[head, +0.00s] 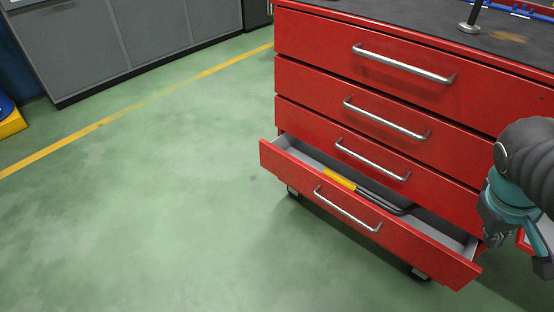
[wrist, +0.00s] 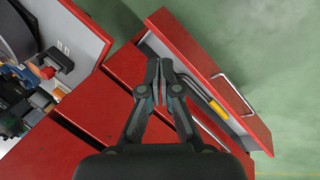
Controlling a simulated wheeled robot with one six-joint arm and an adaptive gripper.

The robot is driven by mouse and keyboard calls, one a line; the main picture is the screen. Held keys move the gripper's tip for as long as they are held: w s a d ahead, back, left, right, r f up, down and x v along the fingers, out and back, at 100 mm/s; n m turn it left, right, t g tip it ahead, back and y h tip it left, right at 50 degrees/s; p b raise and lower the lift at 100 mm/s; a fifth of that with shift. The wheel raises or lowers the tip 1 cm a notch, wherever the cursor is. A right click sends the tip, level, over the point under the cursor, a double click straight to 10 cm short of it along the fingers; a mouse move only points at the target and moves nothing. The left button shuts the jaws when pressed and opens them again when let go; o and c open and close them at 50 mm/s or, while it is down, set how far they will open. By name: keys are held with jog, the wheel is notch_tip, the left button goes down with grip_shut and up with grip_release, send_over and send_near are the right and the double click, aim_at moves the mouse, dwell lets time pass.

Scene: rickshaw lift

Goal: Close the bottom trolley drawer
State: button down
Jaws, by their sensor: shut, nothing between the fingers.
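The red trolley (head: 400,95) stands on the right in the head view, with several drawers with silver bar handles. Its bottom drawer (head: 400,240) is pulled partly out, and a yellow-handled tool (head: 340,180) and dark items lie inside. The drawers above it are shut. In the wrist view the open bottom drawer (wrist: 215,80) shows at the upper right, with its handle (wrist: 235,92) on the outer face. My gripper (wrist: 158,65) is shut and empty, with its fingertips near one end of the open drawer. In the head view it is partly cut off by the right edge.
Green floor (head: 150,200) is clear in front and left of the trolley. Grey cabinets (head: 140,40) stand at the back left. The trolley's dark top (head: 420,22) carries a metal stand (head: 471,22). In the wrist view, several tools (wrist: 25,85) lie at the left.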

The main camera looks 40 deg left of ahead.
aim_at(282, 156)
jog(key=w+a+f+n+t+h, duration=0.25)
jog(key=w+a+n, duration=0.2)
jog(key=a, duration=0.45)
jog(key=w+a+f+n+t+h, duration=0.1)
jog(key=w+a+f+n, duration=0.35)
jog(key=a, duration=0.55)
jog(key=w+a+f+n+t+h, duration=0.25)
jog(key=w+a+n, duration=0.2)
jog(key=a, duration=0.45)
jog(key=s+a+f+n+t+y, duration=0.2)
jog(key=s+a+f+n+t, duration=0.25)
jog(key=a, duration=0.55)
jog(key=s+a+f+n+t+y+b, duration=0.1)
jog(key=s+a+f+n+y, duration=0.3)
jog(key=a+f, duration=0.45)
jog(key=s+a+f+n+t+y, duration=0.1)
jog(key=s+a+f+n+t, duration=0.3)
jog(key=a, duration=0.7)
jog(key=shift+n+g, duration=0.35)
jog(key=shift+n, duration=0.35)
jog(key=w, duration=0.8)
jog(key=w+d+p, duration=0.1)
jog(key=w, duration=0.4)
jog(key=shift+d, duration=0.1)
